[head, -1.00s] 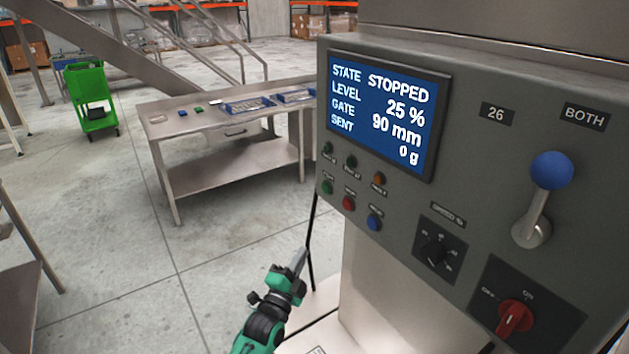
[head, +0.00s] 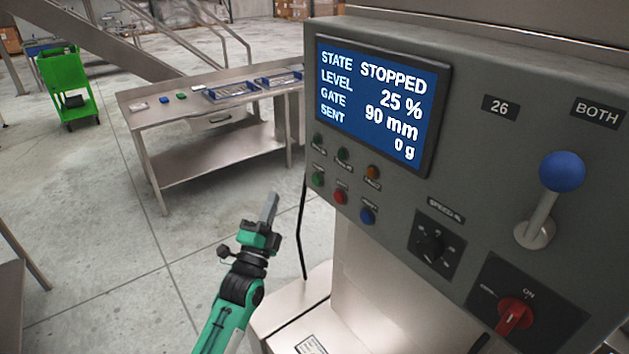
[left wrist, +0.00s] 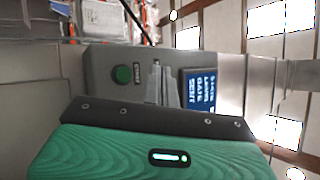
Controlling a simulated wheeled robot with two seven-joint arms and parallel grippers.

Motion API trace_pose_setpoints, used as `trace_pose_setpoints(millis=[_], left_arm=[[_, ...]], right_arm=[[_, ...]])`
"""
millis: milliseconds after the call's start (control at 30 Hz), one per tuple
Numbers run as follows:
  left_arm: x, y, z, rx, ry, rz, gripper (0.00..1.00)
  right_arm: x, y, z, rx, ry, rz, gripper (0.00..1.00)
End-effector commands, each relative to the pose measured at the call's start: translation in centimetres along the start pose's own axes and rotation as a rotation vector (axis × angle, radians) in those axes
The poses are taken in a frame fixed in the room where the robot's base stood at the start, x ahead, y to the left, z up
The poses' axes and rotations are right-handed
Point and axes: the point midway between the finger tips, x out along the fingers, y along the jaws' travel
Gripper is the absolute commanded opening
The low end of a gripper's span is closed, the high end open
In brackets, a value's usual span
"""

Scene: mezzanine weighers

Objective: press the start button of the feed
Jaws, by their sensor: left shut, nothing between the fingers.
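The feed's grey control panel (head: 470,190) fills the right of the head view. The screen (head: 385,105) reads STOPPED, level 25 %, gate 90 mm, sent 0 g. My left gripper (head: 271,205) is shut and empty, pointing up, left of the green button and apart from it. In the left wrist view, its fingers (left wrist: 160,84) show between a green button (left wrist: 123,74) and the screen (left wrist: 198,88). My right gripper is not in view.
Above the buttons are small green and orange lamps (head: 373,172). A speed knob (head: 432,246), a red rotary switch (head: 514,313) and a blue-balled lever (head: 560,172) are to the right. A steel table (head: 150,118) and green cart (head: 68,85) stand behind on open floor.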

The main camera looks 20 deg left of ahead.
Motion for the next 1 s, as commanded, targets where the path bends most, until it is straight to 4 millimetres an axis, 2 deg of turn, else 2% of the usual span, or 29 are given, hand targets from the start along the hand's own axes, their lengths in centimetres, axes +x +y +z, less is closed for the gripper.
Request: trace_pose_setpoints(millis=[600,1000], left_arm=[[5.2,3.8,-3.8,-0.002,-0.001,-0.001,0.0],[5.9,4.3,-4.3,0.0,0.0,0.0,0.0]], right_arm=[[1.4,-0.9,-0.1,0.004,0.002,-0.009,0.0],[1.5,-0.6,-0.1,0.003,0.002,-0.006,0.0]])
